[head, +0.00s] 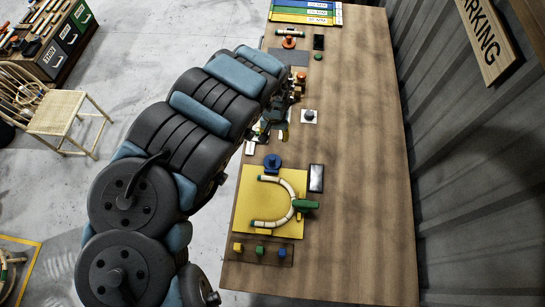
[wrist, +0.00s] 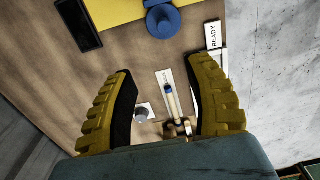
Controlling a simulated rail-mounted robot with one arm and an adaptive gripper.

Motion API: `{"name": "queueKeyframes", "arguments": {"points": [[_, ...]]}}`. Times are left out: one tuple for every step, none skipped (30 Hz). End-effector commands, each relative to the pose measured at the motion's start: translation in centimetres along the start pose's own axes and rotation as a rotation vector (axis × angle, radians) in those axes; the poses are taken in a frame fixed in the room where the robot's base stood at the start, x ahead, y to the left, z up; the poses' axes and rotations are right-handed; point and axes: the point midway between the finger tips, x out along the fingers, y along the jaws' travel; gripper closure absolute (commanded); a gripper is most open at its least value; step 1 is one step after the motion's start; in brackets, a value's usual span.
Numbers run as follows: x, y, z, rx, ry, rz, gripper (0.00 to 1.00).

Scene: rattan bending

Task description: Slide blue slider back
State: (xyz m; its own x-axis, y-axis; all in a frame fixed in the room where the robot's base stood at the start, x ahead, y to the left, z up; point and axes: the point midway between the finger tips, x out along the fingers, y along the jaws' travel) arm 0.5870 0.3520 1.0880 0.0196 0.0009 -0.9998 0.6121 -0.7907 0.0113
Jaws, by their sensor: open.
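A strip (head: 263,260) at the near end of the wooden table carries small yellow, green and blue blocks in a row. The blue one (head: 282,253), at the right end, looks like the blue slider; its track is too small to make out. My gripper (wrist: 165,68) is open, with one yellow-padded finger on each side of the wrist view and nothing clamped between them. In the head view my gripper is partly hidden by my arm, farther up the table and well apart from the blue slider. The wrist view does not show the slider.
A yellow board (head: 258,193) with a curved pale rattan piece (head: 290,212) and a green handle (head: 306,205) lies between. A blue round knob (head: 272,163) and a dark tablet (head: 316,178) are near it. The table's right side (head: 365,180) is clear.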

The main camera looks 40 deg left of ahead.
Motion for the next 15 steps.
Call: {"name": "queueKeyframes", "arguments": {"points": [[-0.1,-0.6,0.3,-0.005,-0.009,-0.009,0.47],[-0.1,-0.7,0.4,-0.006,-0.013,-0.011,0.47],[-0.1,-0.8,0.5,-0.007,-0.016,-0.013,0.47],[0.0,-0.8,0.6,-0.007,-0.018,-0.013,0.47],[0.2,-0.8,0.6,-0.007,-0.018,-0.012,0.47],[0.4,-0.8,0.6,-0.007,-0.019,-0.011,0.47],[0.6,-0.7,0.7,-0.007,-0.019,-0.010,0.47],[0.9,-0.7,0.7,-0.006,-0.020,-0.010,0.47],[1.2,-0.7,0.7,-0.007,-0.020,-0.009,0.47],[1.5,-0.7,0.7,-0.006,-0.020,-0.009,0.47],[1.8,-0.7,0.7,-0.006,-0.020,-0.010,0.47],[2.2,-0.7,0.7,-0.007,-0.019,-0.009,0.47],[2.5,-0.7,0.7,-0.007,-0.019,-0.010,0.47],[2.8,-0.8,0.7,-0.008,-0.018,-0.010,0.47],[3.1,-0.8,0.7,-0.007,-0.018,-0.010,0.47]]}}
